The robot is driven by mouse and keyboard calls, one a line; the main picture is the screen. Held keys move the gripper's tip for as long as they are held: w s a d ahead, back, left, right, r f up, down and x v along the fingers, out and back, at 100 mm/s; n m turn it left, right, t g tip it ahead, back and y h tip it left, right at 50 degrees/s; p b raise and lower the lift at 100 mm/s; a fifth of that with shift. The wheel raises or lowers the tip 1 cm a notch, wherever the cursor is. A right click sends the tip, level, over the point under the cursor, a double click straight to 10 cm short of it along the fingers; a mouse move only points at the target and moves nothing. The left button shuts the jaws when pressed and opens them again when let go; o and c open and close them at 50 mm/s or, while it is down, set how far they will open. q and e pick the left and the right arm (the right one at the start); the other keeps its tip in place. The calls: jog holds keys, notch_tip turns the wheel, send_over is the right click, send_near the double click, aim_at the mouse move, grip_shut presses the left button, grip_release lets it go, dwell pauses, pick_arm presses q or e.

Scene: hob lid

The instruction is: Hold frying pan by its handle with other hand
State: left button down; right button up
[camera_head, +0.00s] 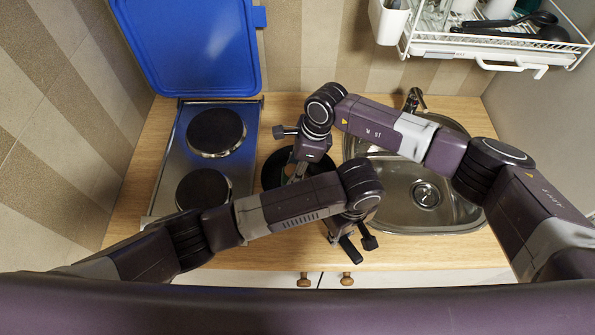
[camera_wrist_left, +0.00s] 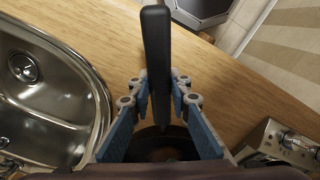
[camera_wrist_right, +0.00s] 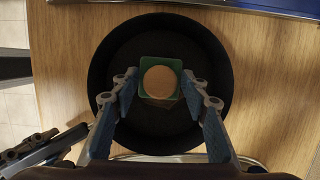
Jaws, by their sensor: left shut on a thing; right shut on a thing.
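The black frying pan (camera_head: 269,172) sits on the wooden counter between hob and sink. It fills the middle of the right wrist view (camera_wrist_right: 125,45). My left gripper (camera_head: 352,243) is at the counter's front, shut on the pan's black handle (camera_wrist_left: 157,60), which runs between its fingers in the left wrist view. My right gripper (camera_head: 294,172) is over the pan, shut on a green block with a round tan top (camera_wrist_right: 160,82). My arms hide much of the pan in the head view; I cannot tell whether the block touches it.
The hob (camera_head: 205,166) with two dark plates is at left, its blue lid (camera_head: 190,45) standing open against the wall. The steel sink (camera_head: 425,195) and tap (camera_head: 413,99) are at right. A white dish rack (camera_head: 480,48) hangs above. My arms cross close together over the counter (camera_head: 137,180).

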jog(key=shift+r, duration=2.95)
jog(key=shift+s+d, duration=0.1)
jog(key=shift+d, duration=0.05)
